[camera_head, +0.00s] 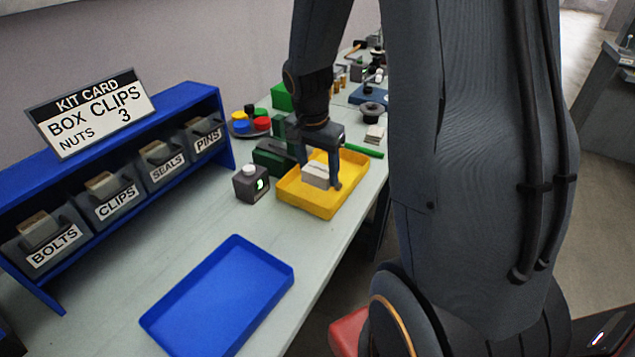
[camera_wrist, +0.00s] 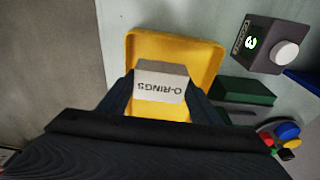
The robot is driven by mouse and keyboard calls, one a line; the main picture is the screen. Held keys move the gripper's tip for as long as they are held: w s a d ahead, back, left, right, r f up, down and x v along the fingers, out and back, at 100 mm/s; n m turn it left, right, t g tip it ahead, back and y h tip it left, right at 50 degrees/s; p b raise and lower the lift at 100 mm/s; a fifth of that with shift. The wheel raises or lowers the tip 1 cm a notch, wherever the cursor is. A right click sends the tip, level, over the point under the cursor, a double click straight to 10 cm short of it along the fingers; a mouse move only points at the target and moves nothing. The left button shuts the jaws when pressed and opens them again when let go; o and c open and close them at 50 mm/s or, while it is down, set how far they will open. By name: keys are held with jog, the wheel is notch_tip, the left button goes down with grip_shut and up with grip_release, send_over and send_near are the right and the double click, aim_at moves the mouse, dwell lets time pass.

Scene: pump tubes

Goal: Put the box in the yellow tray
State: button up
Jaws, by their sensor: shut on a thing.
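The box is a small white and grey carton (camera_head: 316,175), and its label reads O-RINGS in the wrist view (camera_wrist: 161,86). My gripper (camera_head: 322,178) is shut on the box, with one finger on each side of it. The yellow tray (camera_head: 345,203) lies on the bench under my gripper. In the wrist view the yellow tray (camera_wrist: 208,62) surrounds the box on the far side and both flanks. The box is over or inside the tray; I cannot tell whether it touches the tray floor. The near part of the tray is hidden by my gripper.
A grey device with a white knob and a lit display (camera_head: 251,184) stands left of the yellow tray. Green blocks (camera_head: 272,157) stand close behind it. An empty blue tray (camera_head: 222,298) lies nearer. A blue rack of labelled bins (camera_head: 170,110) lines the left.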

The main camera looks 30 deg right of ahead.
aim_at(318, 199)
jog(key=shift+f+p, duration=0.45)
jog(key=shift+f, duration=2.5)
jog(key=shift+f, duration=0.1)
jog(key=o, duration=1.1)
jog(key=shift+c, duration=0.2)
